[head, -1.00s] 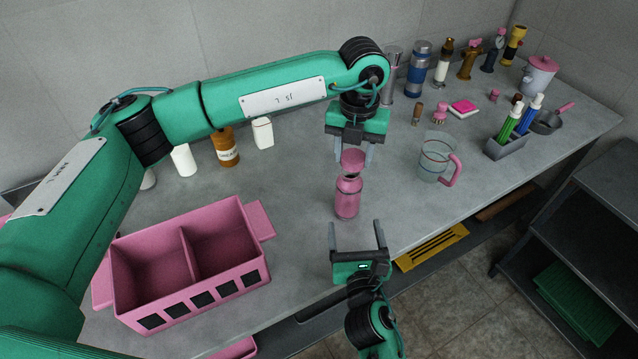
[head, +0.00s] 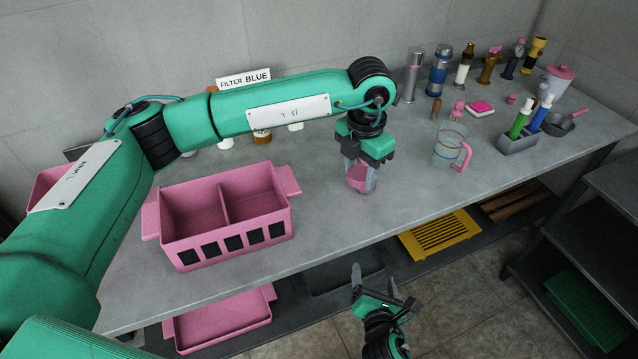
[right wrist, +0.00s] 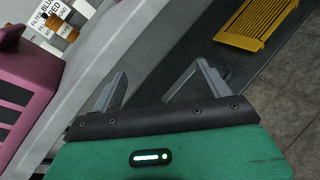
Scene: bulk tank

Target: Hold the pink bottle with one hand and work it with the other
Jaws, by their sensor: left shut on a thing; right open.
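My left gripper (head: 362,178) is low over the worktop near its front edge, pointing down. It is shut on the pink bottle (head: 357,177). Only a short pink part shows between and beside the fingers. The rest of the bottle is hidden, and I cannot tell whether it touches the worktop. My right gripper (head: 373,276) is open and empty in front of the worktop edge, apart from the bottle. In the right wrist view its two fingers (right wrist: 162,78) are spread with nothing between them, and the bottle does not show.
A pink two-compartment bin (head: 235,249) stands left on the worktop (head: 330,210). A clear jug (head: 448,150) with a pink handle stands to the right, before a grey marker holder (head: 518,144). Several bottles line the back. A yellow grate (head: 440,238) lies below. A dark shelf (head: 570,235) stands right.

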